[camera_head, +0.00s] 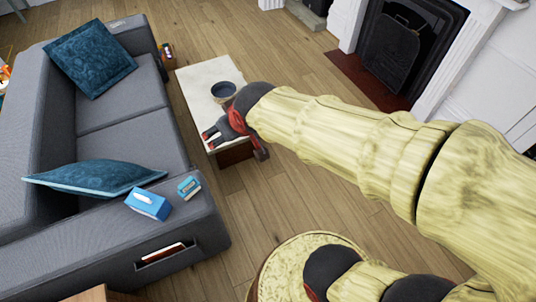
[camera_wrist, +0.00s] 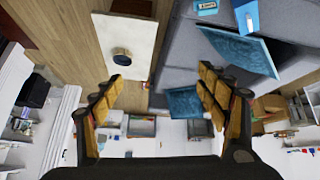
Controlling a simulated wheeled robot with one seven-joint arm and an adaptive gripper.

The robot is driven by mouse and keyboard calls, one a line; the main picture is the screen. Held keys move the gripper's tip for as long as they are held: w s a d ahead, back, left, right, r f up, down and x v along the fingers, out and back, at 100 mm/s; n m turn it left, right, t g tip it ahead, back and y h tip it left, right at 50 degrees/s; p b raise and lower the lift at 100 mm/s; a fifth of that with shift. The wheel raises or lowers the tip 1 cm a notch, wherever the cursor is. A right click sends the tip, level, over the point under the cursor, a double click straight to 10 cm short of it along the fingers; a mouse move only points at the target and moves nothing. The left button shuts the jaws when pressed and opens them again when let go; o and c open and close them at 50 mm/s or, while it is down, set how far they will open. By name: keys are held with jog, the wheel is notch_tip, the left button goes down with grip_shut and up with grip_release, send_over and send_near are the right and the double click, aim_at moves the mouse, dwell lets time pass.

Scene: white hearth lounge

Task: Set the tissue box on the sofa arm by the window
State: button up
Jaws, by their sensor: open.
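A blue tissue box (camera_head: 148,203) with a white top patch sits on the sofa's near arm (camera_head: 85,255). A smaller teal box (camera_head: 188,187) sits just right of it, apart from it. Both boxes show at the top of the wrist view, the tissue box (camera_wrist: 246,16) and the teal box (camera_wrist: 206,6). The sofa's far arm (camera_head: 139,32) is at the back; no window is visible, so I cannot tell which arm is by it. My gripper (camera_head: 209,138) is open and empty near the coffee table, apart from both boxes; its spread fingers show in the wrist view (camera_wrist: 162,76).
A low coffee table (camera_head: 199,82) with a dark bowl (camera_head: 223,91) stands right of the sofa. Teal cushions (camera_head: 91,59) lie on the sofa, one (camera_head: 90,177) beside the near arm. A fireplace (camera_head: 405,45) is at the back right.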

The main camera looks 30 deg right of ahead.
jog(key=s+d+r+g, duration=0.1)
jog(key=s+r, duration=0.1)
jog(key=s, duration=0.5)
jog(key=s+d+r+m, duration=0.1)
jog(key=s+d, duration=0.1)
jog(key=s, duration=0.6)
jog(key=shift+r+m+g, duration=0.3)
jog(key=shift+r+g, duration=0.1)
